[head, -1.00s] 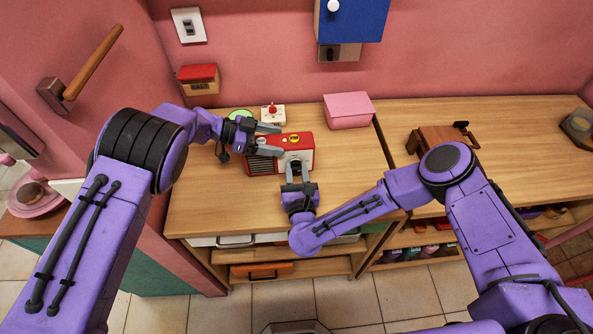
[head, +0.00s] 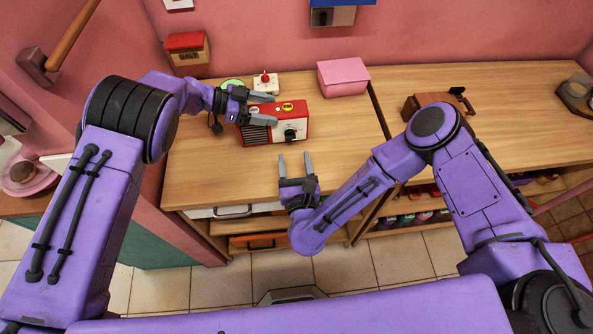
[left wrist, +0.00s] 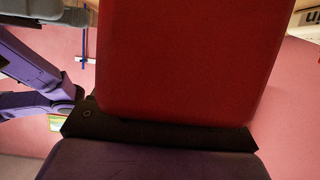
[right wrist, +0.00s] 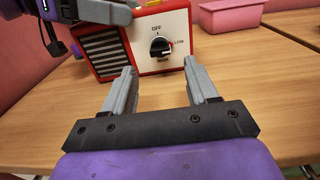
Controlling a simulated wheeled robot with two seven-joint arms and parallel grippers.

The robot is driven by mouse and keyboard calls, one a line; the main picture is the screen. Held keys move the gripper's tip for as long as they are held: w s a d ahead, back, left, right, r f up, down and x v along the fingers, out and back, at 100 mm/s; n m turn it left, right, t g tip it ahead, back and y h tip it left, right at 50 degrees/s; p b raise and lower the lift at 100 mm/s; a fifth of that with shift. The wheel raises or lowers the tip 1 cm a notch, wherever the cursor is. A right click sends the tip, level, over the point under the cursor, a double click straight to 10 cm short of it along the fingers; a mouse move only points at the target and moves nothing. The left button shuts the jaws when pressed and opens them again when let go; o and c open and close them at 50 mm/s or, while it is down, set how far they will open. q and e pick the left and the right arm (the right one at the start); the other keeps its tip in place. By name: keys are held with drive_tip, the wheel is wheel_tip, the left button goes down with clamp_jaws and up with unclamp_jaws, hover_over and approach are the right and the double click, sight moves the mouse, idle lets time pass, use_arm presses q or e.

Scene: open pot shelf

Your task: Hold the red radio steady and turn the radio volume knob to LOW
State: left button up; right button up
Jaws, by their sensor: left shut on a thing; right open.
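The red radio (head: 275,135) stands on the wooden counter, with a white front panel, a dark grille and a black knob (head: 290,134). My left gripper (head: 264,108) is shut on the radio from the left, one finger behind it and one in front. The radio's red body (left wrist: 180,60) fills much of the left wrist view. My right gripper (head: 295,157) is open and empty, in front of the radio and apart from the knob.
A pink box (head: 343,77) stands right of the radio. A small white device with a red top (head: 265,84) and a green round thing (head: 232,84) are behind it. A brown wooden object (head: 435,104) sits farther right. The counter before the radio is clear.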

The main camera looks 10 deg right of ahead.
drive_tip(key=shift+s, duration=2.4)
use_arm(q)
drive_tip(key=o, duration=1.7)
drive_tip(key=shift+c, duration=0.2)
drive_tip(key=v, duration=0.7)
drive_tip(key=shift+a, duration=0.3)
